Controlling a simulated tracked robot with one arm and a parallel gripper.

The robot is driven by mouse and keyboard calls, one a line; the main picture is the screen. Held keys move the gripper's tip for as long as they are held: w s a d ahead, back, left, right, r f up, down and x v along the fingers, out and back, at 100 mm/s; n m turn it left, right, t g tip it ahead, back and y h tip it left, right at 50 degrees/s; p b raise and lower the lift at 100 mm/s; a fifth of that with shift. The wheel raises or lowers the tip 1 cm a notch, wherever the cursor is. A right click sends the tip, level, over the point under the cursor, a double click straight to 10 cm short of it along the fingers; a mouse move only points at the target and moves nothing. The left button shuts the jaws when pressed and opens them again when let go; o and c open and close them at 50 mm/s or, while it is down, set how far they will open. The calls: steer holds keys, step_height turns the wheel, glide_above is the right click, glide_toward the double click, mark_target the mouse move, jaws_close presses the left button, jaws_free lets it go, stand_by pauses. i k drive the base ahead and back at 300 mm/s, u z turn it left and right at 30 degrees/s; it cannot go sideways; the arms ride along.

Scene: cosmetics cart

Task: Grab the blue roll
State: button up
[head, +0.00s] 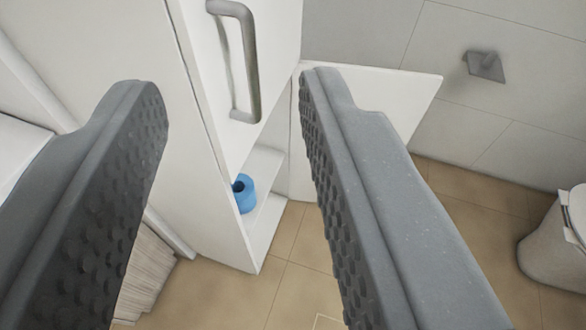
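The blue roll (246,194) sits on a low white shelf (267,218) inside a narrow white cabinet (190,130). Its left side is partly hidden by the cabinet's side panel, and a dark hole shows at its upper left. My gripper (228,95) is wide open with two dark grey, textured fingers. Nothing is between the fingers. The roll shows in the gap between them, farther away and lower down, apart from both fingers.
A grey handle (240,65) is on the cabinet's upper front, above the roll. A white panel (375,95) stands behind the right finger. A grey wall holder (485,65) and a white toilet (560,240) are at right. Tan floor tiles (300,255) lie clear in front.

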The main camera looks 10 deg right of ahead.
mark_target(244, 193)
steer(key=z, duration=0.25)
steer(key=i, duration=0.55)
steer(key=z, duration=0.35)
steer(key=k, duration=0.85)
steer(key=z, duration=0.2)
steer(key=i, duration=0.85)
steer(key=u, duration=0.1)
